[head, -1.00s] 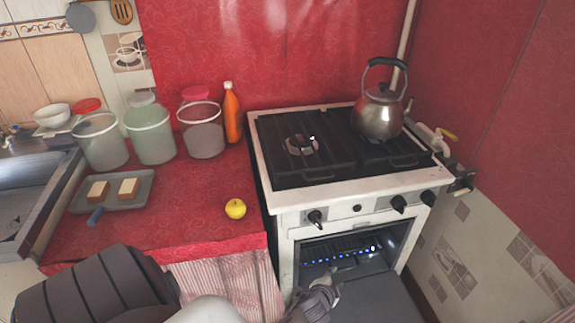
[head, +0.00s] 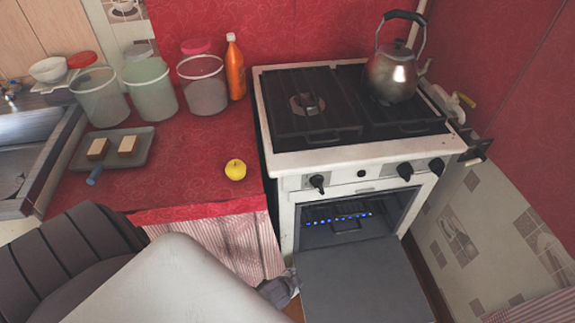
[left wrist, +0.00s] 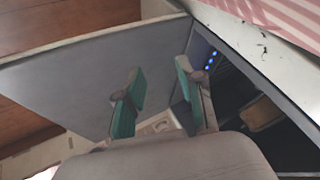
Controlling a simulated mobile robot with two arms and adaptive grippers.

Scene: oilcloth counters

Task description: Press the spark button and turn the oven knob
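The white stove (head: 290,215) has a black knob (head: 317,182) at the left of its front panel. A small dark round button (head: 361,173) sits right of it, then two more black knobs (head: 405,170) (head: 436,165). The oven door (head: 360,280) hangs open and a row of blue points (head: 340,219) glows inside; it also shows in the left wrist view (left wrist: 209,61). My left gripper (head: 280,288) is low at the door's left edge, partly hidden by my arm. In the left wrist view its teal-padded fingers (left wrist: 160,95) are apart and empty. My right gripper is out of view.
A kettle (head: 391,75) stands on the stove's right rear. The red counter (head: 200,165) left of the stove holds a yellow apple (head: 235,170), a tray (head: 142,154) with bread, several tubs and an orange bottle (head: 235,75). A wall closes off the right.

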